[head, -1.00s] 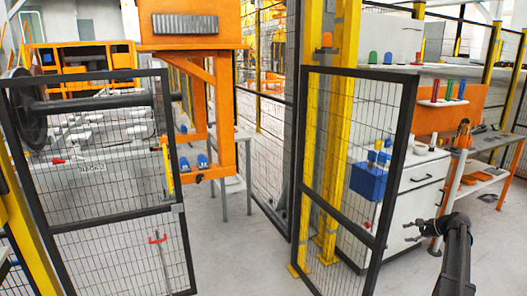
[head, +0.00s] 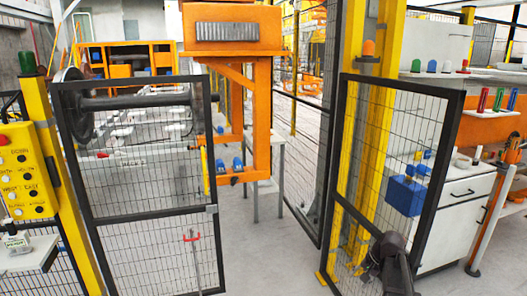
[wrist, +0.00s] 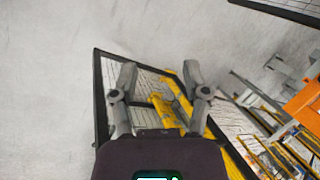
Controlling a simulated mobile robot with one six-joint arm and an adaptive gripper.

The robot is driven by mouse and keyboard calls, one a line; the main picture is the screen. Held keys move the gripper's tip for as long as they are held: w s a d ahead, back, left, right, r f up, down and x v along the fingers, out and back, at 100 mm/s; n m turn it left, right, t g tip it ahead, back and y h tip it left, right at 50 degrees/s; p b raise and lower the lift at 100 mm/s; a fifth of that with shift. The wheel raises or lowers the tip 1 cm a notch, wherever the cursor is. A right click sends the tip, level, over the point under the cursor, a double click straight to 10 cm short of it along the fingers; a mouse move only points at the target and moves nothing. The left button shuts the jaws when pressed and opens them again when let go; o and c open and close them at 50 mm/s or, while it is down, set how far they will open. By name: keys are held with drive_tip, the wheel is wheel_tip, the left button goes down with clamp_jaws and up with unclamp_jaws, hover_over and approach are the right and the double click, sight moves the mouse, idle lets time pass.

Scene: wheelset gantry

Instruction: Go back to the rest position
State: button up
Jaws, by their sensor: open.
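My gripper (wrist: 158,78) is open and empty in the wrist view, its two grey fingers spread apart over the grey floor and a mesh gate. In the head view my dark arm shows at the lower right, in front of the right mesh gate (head: 398,160). The fingers cannot be made out there. Nothing is held.
Both the left mesh gate (head: 146,213) and the right one stand ajar, with clear floor (head: 260,255) between them. A yellow control box (head: 24,172) is at the left. An orange stand (head: 262,120) is behind the gap. A white cabinet (head: 455,215) stands at the right.

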drive_tip(key=s+a+r+n+g+h+p, duration=0.1)
drive_tip(key=s+a+n+h, duration=0.3)
drive_tip(key=s+a, duration=1)
drive_tip(key=n+g+p, duration=0.1)
drive_tip(key=n, duration=0.2)
drive_tip(key=shift+a+r+n, duration=0.15)
drive_tip(key=shift+a+n, duration=0.15)
drive_tip(key=shift+a, duration=0.05)
drive_tip(key=shift+w, duration=0.1)
drive_tip(key=shift+d, duration=0.1)
